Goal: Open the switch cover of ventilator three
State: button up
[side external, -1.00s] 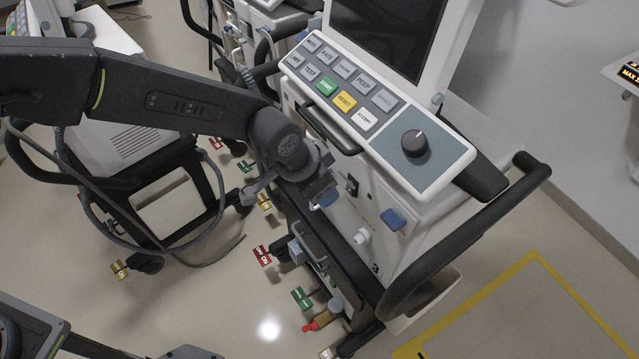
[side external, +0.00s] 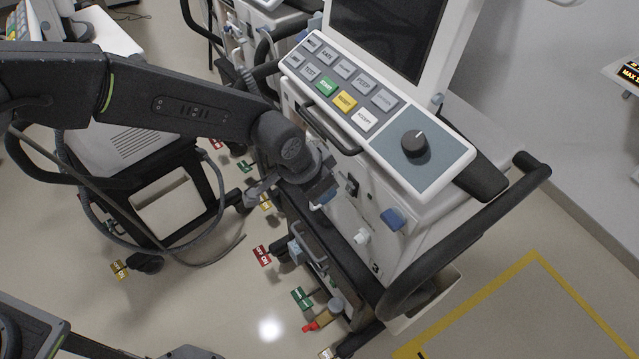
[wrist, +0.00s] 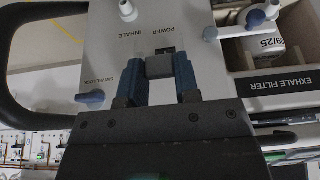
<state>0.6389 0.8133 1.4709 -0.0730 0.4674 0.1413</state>
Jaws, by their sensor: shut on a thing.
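Ventilator three (side external: 345,225) stands in the middle of the side view, with a small "3" low on its side panel. My gripper (side external: 320,200) is at that panel, below the key pad, and its fingertips are largely hidden there. In the wrist view its two blue fingers (wrist: 160,76) are shut on the small grey switch cover (wrist: 159,66), one on each side. A dark switch part (wrist: 164,50) shows just beyond the cover, under the "POWER" label. How far the cover is tilted I cannot tell.
A blue knob (side external: 394,219) and a white port (side external: 361,237) stick out of the panel near my gripper. A thick black handle (side external: 470,225) runs along the right. Another ventilator (side external: 130,145) stands on the left. The floor at the lower right is clear.

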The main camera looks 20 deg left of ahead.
jog(key=shift+w+d+r+g+y, duration=0.2)
jog(key=shift+r+g+y, duration=0.2)
jog(key=shift+g+y, duration=0.15)
jog(key=o, duration=0.9)
jog(key=shift+r, duration=0.1)
jog(key=v, duration=1.3)
jog(key=shift+a+r, duration=0.15)
jog(key=shift+r, duration=0.15)
